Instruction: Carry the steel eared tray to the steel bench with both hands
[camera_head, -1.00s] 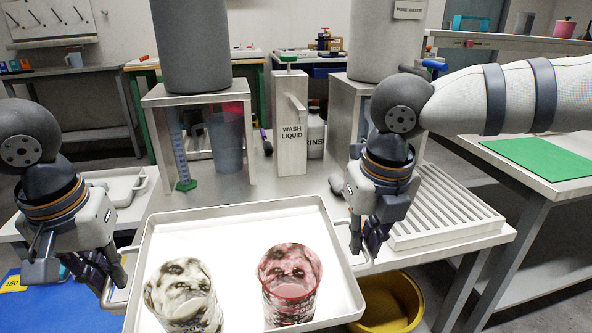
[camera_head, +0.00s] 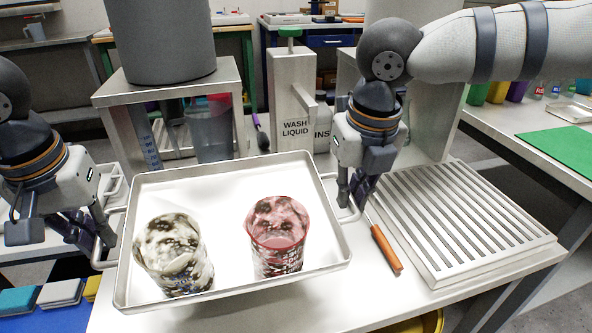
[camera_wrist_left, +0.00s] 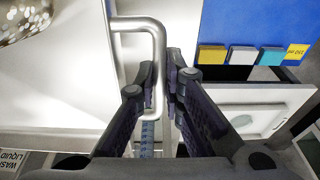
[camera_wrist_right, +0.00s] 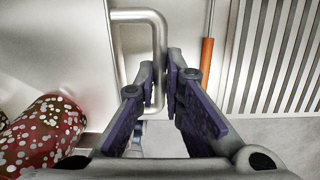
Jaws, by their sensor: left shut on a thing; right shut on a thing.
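The steel eared tray (camera_head: 225,178) is in the lower middle of the head view, over the steel bench (camera_head: 375,295). It carries a cream-and-dark patterned beaker (camera_head: 175,255) at left and a red one (camera_head: 277,237) at right, both upright. My left gripper (camera_head: 100,238) is shut on the tray's left ear, a bent bar also in the left wrist view (camera_wrist_left: 157,45). My right gripper (camera_head: 350,203) is shut on the right ear, also in the right wrist view (camera_wrist_right: 158,40). I cannot tell how large any gap under the tray is.
A wash liquid dispenser (camera_head: 292,90) and a steel stand (camera_head: 170,97) are behind the tray. An orange-handled tool (camera_head: 386,248) and a slatted rack (camera_head: 460,215) lie right of it. A green mat (camera_head: 560,145) is on the right table. Bare bench shows in front.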

